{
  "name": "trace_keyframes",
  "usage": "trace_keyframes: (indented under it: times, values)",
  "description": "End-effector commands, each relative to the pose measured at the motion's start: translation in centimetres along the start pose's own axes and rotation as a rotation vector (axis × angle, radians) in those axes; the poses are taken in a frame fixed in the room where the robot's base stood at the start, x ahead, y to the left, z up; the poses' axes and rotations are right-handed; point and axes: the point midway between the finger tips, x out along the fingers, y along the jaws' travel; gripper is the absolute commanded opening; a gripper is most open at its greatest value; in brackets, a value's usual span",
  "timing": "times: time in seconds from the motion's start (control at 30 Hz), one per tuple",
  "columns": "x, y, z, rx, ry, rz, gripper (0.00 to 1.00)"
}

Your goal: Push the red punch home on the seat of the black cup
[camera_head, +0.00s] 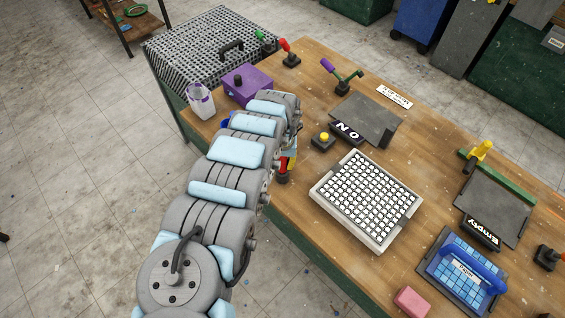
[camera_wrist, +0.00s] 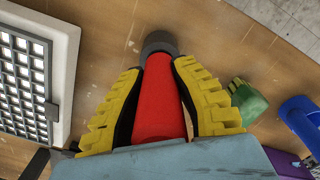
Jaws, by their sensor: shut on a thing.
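The red punch (camera_wrist: 158,100) is between the two yellow-padded fingers of my gripper (camera_wrist: 158,105), which is shut on it. In the head view only a small red part of it (camera_head: 283,164) shows beside my arm, near the table's near left edge. A round dark piece, apparently the black cup (camera_wrist: 159,42), is at the punch's far end in the wrist view. It also shows below the red in the head view (camera_head: 283,178). The seat is hidden, and I cannot tell how deep the punch sits. My arm hides most of the gripper in the head view.
A white-framed mosaic grid (camera_head: 368,200) lies right of my gripper. A yellow-button box (camera_head: 323,139) stands behind it. A green block (camera_wrist: 247,101) and a blue object (camera_wrist: 303,122) are close by in the wrist view. A purple box (camera_head: 246,86) stands farther back left.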

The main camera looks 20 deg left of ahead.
Motion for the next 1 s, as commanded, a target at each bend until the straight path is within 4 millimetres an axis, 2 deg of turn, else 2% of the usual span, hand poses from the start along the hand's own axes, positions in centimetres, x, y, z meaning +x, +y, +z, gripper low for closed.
trace_keyframes:
  times: [0.43,0.47,0.53,1.0]
  values:
    - [1.14,0.07,-0.03,0.002,0.0,0.0,0.0]
    - [1.07,0.05,-0.03,0.002,0.0,-0.001,0.3]
    - [1.03,0.04,-0.03,0.001,0.0,-0.001,0.5]
    - [0.43,-0.04,-0.08,0.001,0.001,-0.002,0.51]
